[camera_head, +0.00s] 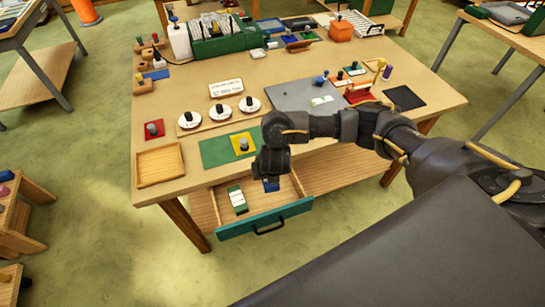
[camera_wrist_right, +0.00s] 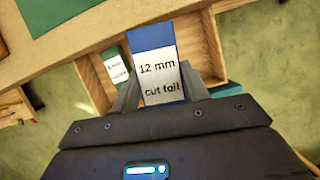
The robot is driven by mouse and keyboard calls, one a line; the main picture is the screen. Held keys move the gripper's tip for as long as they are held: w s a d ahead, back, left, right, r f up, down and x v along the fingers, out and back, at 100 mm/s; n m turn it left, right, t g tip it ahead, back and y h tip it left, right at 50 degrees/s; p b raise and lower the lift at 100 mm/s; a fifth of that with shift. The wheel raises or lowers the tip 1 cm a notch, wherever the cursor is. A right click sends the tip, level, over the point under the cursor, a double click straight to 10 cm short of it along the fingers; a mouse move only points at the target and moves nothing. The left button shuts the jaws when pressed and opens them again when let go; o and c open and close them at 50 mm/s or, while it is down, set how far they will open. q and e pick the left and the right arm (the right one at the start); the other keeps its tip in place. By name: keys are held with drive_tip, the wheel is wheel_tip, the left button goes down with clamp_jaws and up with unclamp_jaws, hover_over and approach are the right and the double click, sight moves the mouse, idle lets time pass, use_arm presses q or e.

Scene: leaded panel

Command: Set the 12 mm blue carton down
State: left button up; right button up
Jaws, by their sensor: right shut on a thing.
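The blue carton (camera_wrist_right: 155,80) has a white label reading "12 mm cut foil". My right gripper (camera_wrist_right: 158,95) is shut on it. In the head view the blue carton (camera_head: 271,185) hangs below my right gripper (camera_head: 271,172), over the open drawer (camera_head: 262,224) at the table's front. Whether the carton touches the drawer floor I cannot tell. A green carton (camera_head: 237,200) with a white label lies in the drawer, left of the blue one. It also shows in the right wrist view (camera_wrist_right: 117,68). My left gripper is not in view.
The wooden table (camera_head: 185,95) stands above the drawer. Near its front edge are a green mat (camera_head: 215,152) with a yellow square (camera_head: 244,146) and an empty wooden tray (camera_head: 160,165). The drawer's teal front (camera_head: 232,229) bounds its near side.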

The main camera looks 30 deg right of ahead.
drive_tip(key=shift+w+a+r+m+h+b, duration=0.2)
drive_tip(key=shift+w+a+m+b, duration=0.1)
drive_tip(key=shift+a+m+b, duration=0.15)
drive_tip(key=shift+w+a+r+m+h+b, duration=0.1)
drive_tip(key=shift+w+a+m+h+b, duration=0.2)
drive_tip(key=shift+m, duration=0.25)
drive_tip(key=s+r+m+g+b, duration=0.1)
drive_tip(key=r+m+g+b, duration=0.1)
drive_tip(key=m, duration=0.5)
drive_tip(key=s+r+m+g+h+b, duration=0.1)
drive_tip(key=r+m+g+b, duration=0.1)
drive_tip(key=m+b, duration=0.2)
drive_tip(key=s+a+r+m+g+b, duration=0.1)
drive_tip(key=r+m+g+b, duration=0.1)
drive_tip(key=m, duration=0.7)
drive_tip(key=shift+s+r+m+g+h+b, duration=0.15)
drive_tip(key=shift+m+g+h+b, duration=0.15)
drive_tip(key=shift+g+b, duration=0.15)
drive_tip(key=s+d+r+m+g+y+b, duration=0.1)
drive_tip(key=s+r+m, duration=0.1)
drive_tip(key=m, duration=0.3)
drive_tip(key=s+d+r+m+g+y+b, duration=0.1)
drive_tip(key=r+m+y+b, duration=0.1)
drive_tip(key=r+m, duration=0.2)
drive_tip(key=shift+s+d+r+m+y, duration=0.15)
drive_tip(key=shift+s+d+m+y, duration=0.2)
drive_tip(key=shift+m, duration=0.55)
